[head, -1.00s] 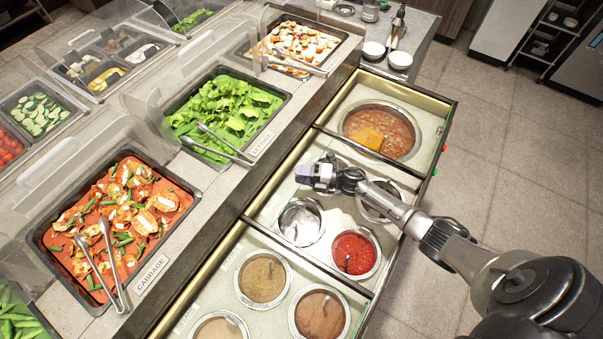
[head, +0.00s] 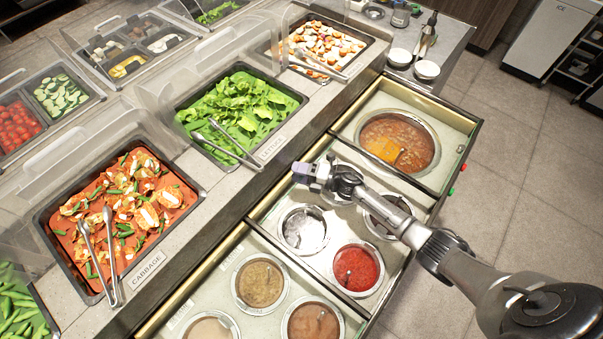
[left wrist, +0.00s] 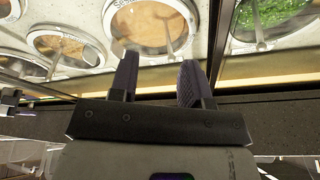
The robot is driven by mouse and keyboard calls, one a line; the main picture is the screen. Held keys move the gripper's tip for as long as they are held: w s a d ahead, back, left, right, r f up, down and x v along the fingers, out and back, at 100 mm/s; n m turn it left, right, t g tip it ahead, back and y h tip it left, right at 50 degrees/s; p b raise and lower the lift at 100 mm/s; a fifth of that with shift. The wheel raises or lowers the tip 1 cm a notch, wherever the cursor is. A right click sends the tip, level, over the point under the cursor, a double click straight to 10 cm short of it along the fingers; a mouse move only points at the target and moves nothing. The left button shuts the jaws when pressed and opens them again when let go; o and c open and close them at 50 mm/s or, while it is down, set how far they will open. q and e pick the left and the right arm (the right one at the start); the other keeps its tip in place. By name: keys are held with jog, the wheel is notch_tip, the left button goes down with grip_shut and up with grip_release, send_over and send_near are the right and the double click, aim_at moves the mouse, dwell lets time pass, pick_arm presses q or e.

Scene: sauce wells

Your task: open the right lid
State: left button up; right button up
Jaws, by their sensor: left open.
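The sauce counter (head: 262,221) has round wells in framed sections. The right section holds a large well of orange-brown soup (head: 398,140). I cannot clearly make out a separate lid; the pale panels around the wells look partly glassy. My right gripper (head: 312,177) hovers over the back edge of the middle section, seen side-on; its jaw gap is unclear. My left gripper (left wrist: 155,72) is open and empty in the left wrist view, near a brown sauce well (left wrist: 150,23).
Trays of cabbage (head: 125,215) and lettuce (head: 240,112) with tongs stand along the left, under clear guards. Small white bowls (head: 427,70) stand on the far counter. The tiled floor (head: 520,160) at the right is clear. My right arm crosses the middle section.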

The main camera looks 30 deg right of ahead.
pick_arm(q)
jog(key=shift+w, duration=0.1)
pick_arm(e)
jog(key=shift+o, duration=1.1)
jog(key=shift+w+r, duration=0.15)
jog(key=shift+s+d+f, duration=0.1)
jog(key=shift+s+f, duration=0.1)
pick_arm(q)
jog(key=shift+d+f+b, duration=0.15)
jog(key=shift+f+b, duration=0.1)
jog(key=shift+b, duration=0.05)
pick_arm(e)
jog(key=v, duration=1.3)
jog(key=shift+d, duration=0.15)
jog(key=shift+r, duration=0.1)
jog(key=shift+s, duration=0.1)
